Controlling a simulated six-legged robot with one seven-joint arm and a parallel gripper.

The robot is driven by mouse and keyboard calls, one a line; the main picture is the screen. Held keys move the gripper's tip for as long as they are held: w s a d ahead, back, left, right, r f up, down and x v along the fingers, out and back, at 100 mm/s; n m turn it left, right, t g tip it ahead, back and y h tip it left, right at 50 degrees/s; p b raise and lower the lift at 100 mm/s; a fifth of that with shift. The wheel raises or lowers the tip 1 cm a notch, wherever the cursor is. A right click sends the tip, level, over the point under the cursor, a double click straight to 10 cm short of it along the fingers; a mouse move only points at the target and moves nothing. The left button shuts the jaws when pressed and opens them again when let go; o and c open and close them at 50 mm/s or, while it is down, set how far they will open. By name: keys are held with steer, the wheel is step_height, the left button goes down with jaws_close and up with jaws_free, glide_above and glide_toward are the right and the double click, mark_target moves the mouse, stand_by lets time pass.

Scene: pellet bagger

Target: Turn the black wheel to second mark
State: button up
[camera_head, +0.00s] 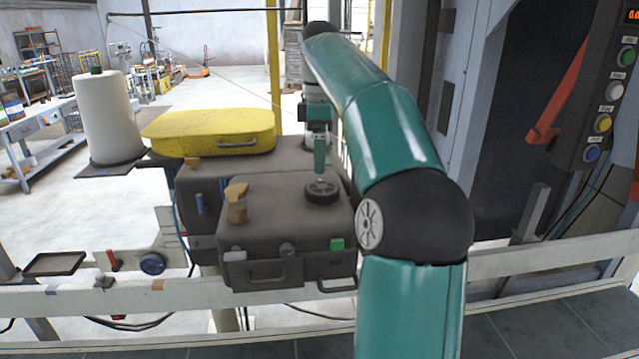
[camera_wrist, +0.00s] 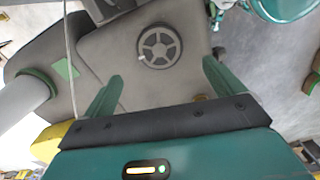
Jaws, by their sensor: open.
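The black wheel (camera_head: 322,190) lies flat on top of the grey machine housing (camera_head: 275,215), near its right rear edge. In the wrist view the wheel (camera_wrist: 160,46) is a dark spoked disc with a small pale mark at its lower left rim. My gripper (camera_head: 320,160) is above and just behind the wheel in the head view, with a green finger pointing down. In the wrist view its two green fingers (camera_wrist: 162,75) are spread wide with nothing between them. The wheel appears ahead of the fingertips, apart from them. I cannot make out numbered marks.
A yellow case (camera_head: 210,133) lies on the housing behind, beside a white thread cone (camera_head: 104,120). A tan knob (camera_head: 237,203) and a green button (camera_head: 337,245) are on the housing. A pale rail (camera_head: 180,300) runs in front. A button panel (camera_head: 607,90) is at right.

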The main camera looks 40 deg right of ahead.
mark_target(320, 187)
step_height(320, 187, down, 8)
steer(key=shift+f, duration=0.1)
steer(key=shift+c, duration=0.4)
steer(key=c, duration=0.9)
steer(key=shift+a, duration=0.1)
